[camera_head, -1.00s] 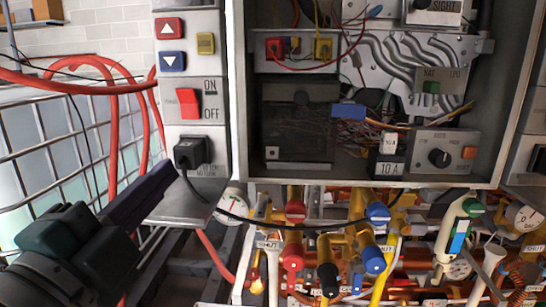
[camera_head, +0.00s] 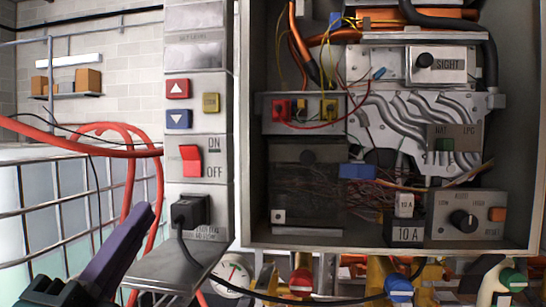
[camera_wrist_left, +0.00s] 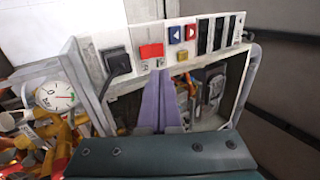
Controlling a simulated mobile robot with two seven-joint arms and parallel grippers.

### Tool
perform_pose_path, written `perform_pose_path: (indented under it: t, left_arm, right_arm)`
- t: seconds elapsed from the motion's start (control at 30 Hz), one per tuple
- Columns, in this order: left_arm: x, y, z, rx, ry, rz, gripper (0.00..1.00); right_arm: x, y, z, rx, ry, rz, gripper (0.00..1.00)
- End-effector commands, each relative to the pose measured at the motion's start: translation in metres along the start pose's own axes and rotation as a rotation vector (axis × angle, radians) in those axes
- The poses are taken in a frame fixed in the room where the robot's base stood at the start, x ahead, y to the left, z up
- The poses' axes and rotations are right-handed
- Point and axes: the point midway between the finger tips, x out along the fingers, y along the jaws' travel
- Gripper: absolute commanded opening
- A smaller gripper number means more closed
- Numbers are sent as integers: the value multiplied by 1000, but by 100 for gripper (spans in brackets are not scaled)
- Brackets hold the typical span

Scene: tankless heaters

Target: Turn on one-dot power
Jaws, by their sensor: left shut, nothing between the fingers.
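The red rocker switch (camera_head: 190,160) sits on the grey control panel between an ON mark above right and an OFF mark below right. It also shows in the left wrist view (camera_wrist_left: 151,51). I cannot tell clearly which way it is pressed. My left gripper (camera_head: 144,211) has purple fingers and is below and left of the switch, apart from it in the head view. In the left wrist view the shut fingertips (camera_wrist_left: 161,76) appear just below the switch; whether they touch the panel is unclear. My right gripper is not in view.
A black plug (camera_head: 190,211) with a cable sits below the switch, above a metal ledge (camera_head: 165,268). Red up (camera_head: 178,88) and blue down (camera_head: 178,119) buttons and a yellow button (camera_head: 211,103) are above. An open heater cabinet stands right; red hoses (camera_head: 80,142) hang left.

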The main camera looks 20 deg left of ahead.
Motion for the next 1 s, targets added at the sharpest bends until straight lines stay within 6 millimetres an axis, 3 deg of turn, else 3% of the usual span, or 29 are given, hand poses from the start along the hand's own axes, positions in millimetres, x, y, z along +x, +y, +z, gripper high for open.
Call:
perform_pose_path:
  t: [0.2, 0.5, 0.7, 1.0]
  left_arm:
    - [52, -5, 0, 0, 1, -5, 0]
    - [102, -3, 0, 1, 1, -1, 0]
    - [112, -1, 0, 0, 1, 0, 0]
    - [113, 0, 0, -1, 1, 0, 0]
  right_arm:
    - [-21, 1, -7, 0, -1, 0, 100]
    - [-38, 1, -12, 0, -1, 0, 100]
    - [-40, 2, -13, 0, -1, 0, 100]
    - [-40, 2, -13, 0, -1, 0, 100]
